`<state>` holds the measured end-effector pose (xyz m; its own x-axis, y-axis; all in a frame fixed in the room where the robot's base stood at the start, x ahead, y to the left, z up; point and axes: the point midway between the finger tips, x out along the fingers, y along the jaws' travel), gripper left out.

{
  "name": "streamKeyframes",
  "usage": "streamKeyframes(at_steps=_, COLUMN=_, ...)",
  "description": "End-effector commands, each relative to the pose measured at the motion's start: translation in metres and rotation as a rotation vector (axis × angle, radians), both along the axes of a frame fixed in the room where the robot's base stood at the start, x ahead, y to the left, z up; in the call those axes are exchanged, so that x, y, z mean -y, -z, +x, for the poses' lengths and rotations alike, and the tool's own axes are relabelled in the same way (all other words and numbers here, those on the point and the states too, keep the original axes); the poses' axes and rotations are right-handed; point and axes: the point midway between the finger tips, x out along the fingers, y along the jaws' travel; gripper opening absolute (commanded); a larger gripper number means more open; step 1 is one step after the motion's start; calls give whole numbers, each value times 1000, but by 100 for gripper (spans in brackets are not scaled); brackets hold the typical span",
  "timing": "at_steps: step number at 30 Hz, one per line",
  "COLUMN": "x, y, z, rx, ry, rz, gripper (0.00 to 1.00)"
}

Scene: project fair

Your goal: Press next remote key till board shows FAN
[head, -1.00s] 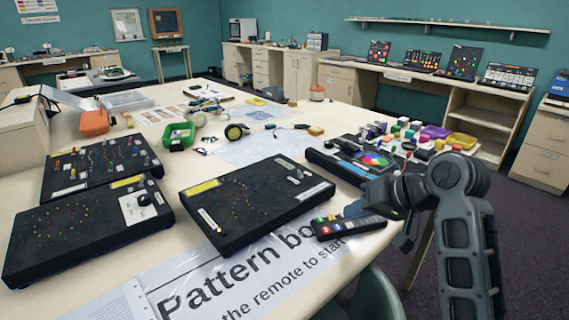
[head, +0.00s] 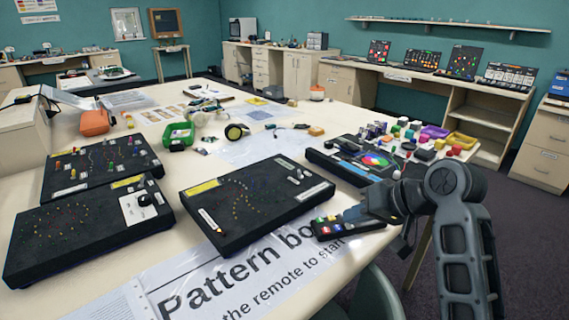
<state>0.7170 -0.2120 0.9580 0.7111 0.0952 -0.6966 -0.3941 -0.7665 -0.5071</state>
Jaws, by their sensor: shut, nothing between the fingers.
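The remote (head: 343,225) is a dark handset with coloured keys at its left end, lying near the table's front right edge. My gripper (head: 357,213) is shut and empty, low over the middle of the remote; I cannot tell whether it touches a key. The pattern board (head: 246,199) is a black slanted box with small lights and pale labels, left of the remote. A few dots on it look faintly yellow and blue, and I cannot make out a FAN shape or word. The printed sheet "Pattern bo..." (head: 215,275) lies in front of it.
Two more black boards stand on the left (head: 85,230) (head: 95,165). A black box with a colour wheel (head: 375,162) and several small blocks lie behind my gripper. A chair (head: 372,297) stands at the front edge.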

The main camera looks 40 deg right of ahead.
Motion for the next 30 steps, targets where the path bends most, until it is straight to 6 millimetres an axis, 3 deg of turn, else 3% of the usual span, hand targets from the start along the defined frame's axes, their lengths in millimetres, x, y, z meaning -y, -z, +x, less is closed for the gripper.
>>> streamKeyframes(at_steps=30, x=0, y=-12, z=0, rx=0, ry=0, rz=0, gripper=0)
